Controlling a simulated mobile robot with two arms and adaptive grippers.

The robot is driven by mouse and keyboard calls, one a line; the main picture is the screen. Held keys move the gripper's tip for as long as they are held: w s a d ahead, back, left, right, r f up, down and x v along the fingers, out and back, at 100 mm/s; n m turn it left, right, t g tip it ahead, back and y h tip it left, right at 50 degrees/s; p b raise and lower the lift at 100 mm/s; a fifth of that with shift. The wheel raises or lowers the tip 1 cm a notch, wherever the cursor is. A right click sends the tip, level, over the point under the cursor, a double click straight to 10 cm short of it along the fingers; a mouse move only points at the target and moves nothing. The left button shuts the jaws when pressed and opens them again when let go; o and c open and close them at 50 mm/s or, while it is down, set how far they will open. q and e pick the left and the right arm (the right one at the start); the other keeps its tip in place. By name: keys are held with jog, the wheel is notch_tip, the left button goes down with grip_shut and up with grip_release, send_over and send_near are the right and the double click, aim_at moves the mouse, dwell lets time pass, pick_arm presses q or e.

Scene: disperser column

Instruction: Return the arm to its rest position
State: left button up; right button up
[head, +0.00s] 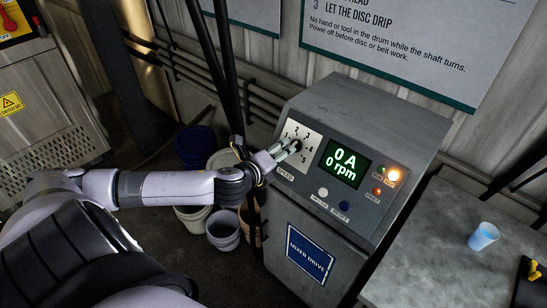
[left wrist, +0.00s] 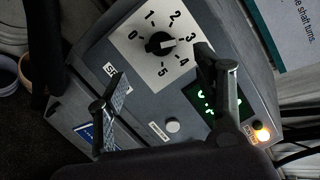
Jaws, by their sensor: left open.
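The mixer drive box (head: 335,150) stands in the middle of the head view. Its black speed knob sits on a white dial plate numbered 0 to 5 (head: 294,163). In the left wrist view the knob (left wrist: 158,44) shows clear of the fingers, its pointer towards 3. My left gripper (head: 287,151) is in front of the dial and partly hides the knob in the head view. In the left wrist view my left gripper (left wrist: 161,68) is open, with nothing between its fingers. My right gripper does not show.
The green display (head: 343,164) reads 0 A and 0 rpm; an orange lamp (head: 393,174) glows beside it. Buckets (head: 222,229) stand below my left arm. A bench (head: 430,238) with a blue cup (head: 483,237) is at the right. Dark upright poles pass close behind my wrist.

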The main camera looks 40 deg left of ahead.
pick_arm(q)
jog(key=shift+v, duration=0.95)
jog(key=a+f+n+g+y+b, duration=0.1)
jog(key=a+f+n+b, duration=0.15)
jog(key=f, duration=0.75)
jog(key=a+f+n+g+b, duration=0.1)
jog(key=a+f+n+g, duration=0.15)
jog(key=f, duration=0.75)
jog(key=s+f+n+g+b, duration=0.2)
jog(key=s+f+n, duration=0.3)
jog(key=f, duration=0.7)
jog(key=s+f+n+g+b, duration=0.1)
jog(key=s+f+n+b, duration=0.1)
jog(key=s+f, duration=0.7)
jog(key=s+d+f+n+g+h+b, duration=0.1)
jog(key=s+d+f+n, duration=0.1)
jog(key=s+d+f, duration=0.3)
jog(key=s+d+f+n+g+h+b, duration=0.1)
jog(key=s+d+f+n+g+b, duration=0.1)
jog(key=s+d+f, duration=0.4)
jog(key=s+d+f+n+g+b, duration=0.1)
jog(key=s+d+f+n, duration=0.3)
jog(key=s+f, duration=0.9)
jog(key=s+d+g, duration=0.1)
jog(key=s+d, duration=0.1)
jog(key=s, duration=0.2)
jog(key=shift+d+f+h, duration=0.2)
jog(key=shift+f+h, duration=0.15)
jog(key=shift+h, duration=0.05)
